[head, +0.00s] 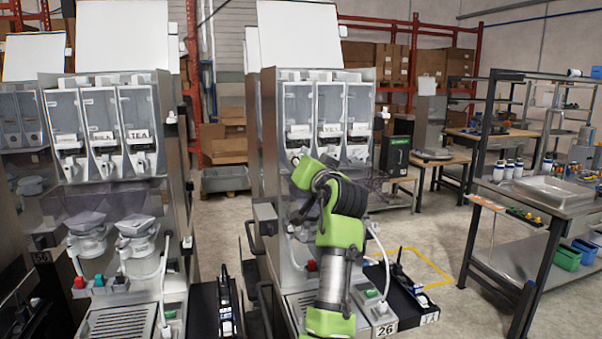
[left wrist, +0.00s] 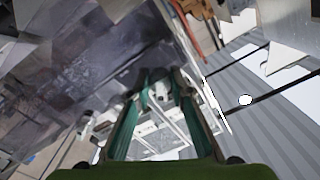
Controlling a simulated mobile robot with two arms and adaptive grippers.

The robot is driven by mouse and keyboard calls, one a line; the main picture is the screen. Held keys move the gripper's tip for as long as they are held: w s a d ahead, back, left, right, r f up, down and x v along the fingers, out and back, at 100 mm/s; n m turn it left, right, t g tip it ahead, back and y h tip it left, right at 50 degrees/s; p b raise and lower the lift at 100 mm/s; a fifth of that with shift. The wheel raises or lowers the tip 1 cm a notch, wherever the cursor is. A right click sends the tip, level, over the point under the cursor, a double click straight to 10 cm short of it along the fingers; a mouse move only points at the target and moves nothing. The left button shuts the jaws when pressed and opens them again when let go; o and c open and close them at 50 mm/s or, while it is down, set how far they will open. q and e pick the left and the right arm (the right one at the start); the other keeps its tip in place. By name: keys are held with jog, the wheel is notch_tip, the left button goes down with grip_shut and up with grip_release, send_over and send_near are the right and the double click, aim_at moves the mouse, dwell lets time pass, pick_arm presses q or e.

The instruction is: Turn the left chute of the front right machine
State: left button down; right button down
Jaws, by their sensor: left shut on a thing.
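The front right machine (head: 267,150) stands at the middle of the head view, with three clear canisters side by side. Its left canister (head: 298,105) has a white chute (head: 297,153) below it, partly covered by my green and black arm. In the head view the fingertips are hidden behind my wrist. My right gripper is not in view.
A black tray (head: 402,292) juts out on the right of the front right machine. A metal workbench (head: 535,190) is farther right. Open floor lies between.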

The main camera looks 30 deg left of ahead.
pick_arm(q)
jog(key=n+b, duration=0.1)
jog(key=n, duration=0.1)
jog(key=shift+f+n+b, duration=0.15)
jog(key=shift+n+b, duration=0.25)
jog(key=n+b, duration=0.2)
jog(key=n, duration=0.1)
jog(key=shift+w+d+n, duration=0.1)
jog(key=shift+n, duration=0.2)
jog(key=n+b, duration=0.1)
jog(key=n, duration=0.2)
jog(key=shift+n, duration=0.3)
jog(key=n+b, duration=0.1)
jog(key=n, duration=0.2)
jog(key=shift+w+d+n, duration=0.1)
jog(key=shift+n, duration=0.3)
jog(key=n+b, duration=0.1)
jog(key=n, duration=0.3)
jog(key=shift+r, duration=0.2)
jog(key=n, duration=0.5)
jog(key=shift+r+n+b, duration=0.15)
jog(key=shift+n+b, duration=0.25)
jog(key=n, duration=0.5)
jog(key=shift+r+n, duration=0.1)
jog(key=shift+n, duration=0.6)
